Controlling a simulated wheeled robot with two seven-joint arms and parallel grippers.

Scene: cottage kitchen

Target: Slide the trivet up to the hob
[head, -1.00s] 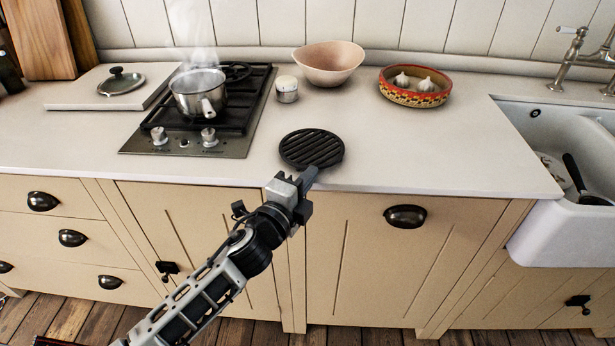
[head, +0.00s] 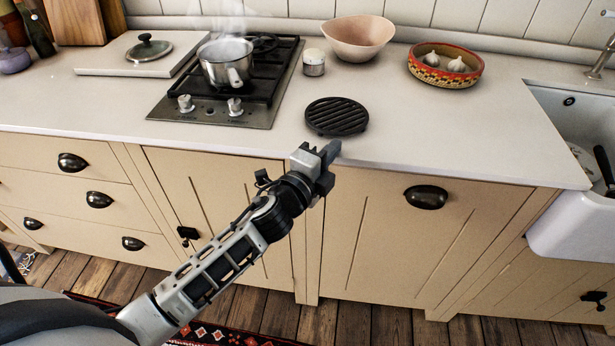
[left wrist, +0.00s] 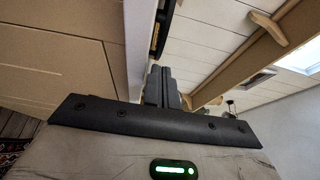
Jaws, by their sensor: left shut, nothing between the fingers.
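The trivet (head: 337,116) is a round, black, slatted disc lying flat on the white worktop near its front edge. It sits right of the hob (head: 215,112) and apart from it, with bare worktop between. My left gripper (head: 332,150) is shut and empty, at the worktop's front edge just below the trivet in the head view. A small gap shows between its fingertips and the trivet. In the left wrist view the closed fingers (left wrist: 163,85) show; a dark edge beyond them is too cut off to name. My right gripper is in neither view.
A steaming saucepan (head: 227,63) stands on the hob. A small lidded pot (head: 314,62) stands behind the trivet, with a pink bowl (head: 358,38) and a patterned dish of garlic (head: 445,67) farther back. The sink (head: 570,215) is at the right.

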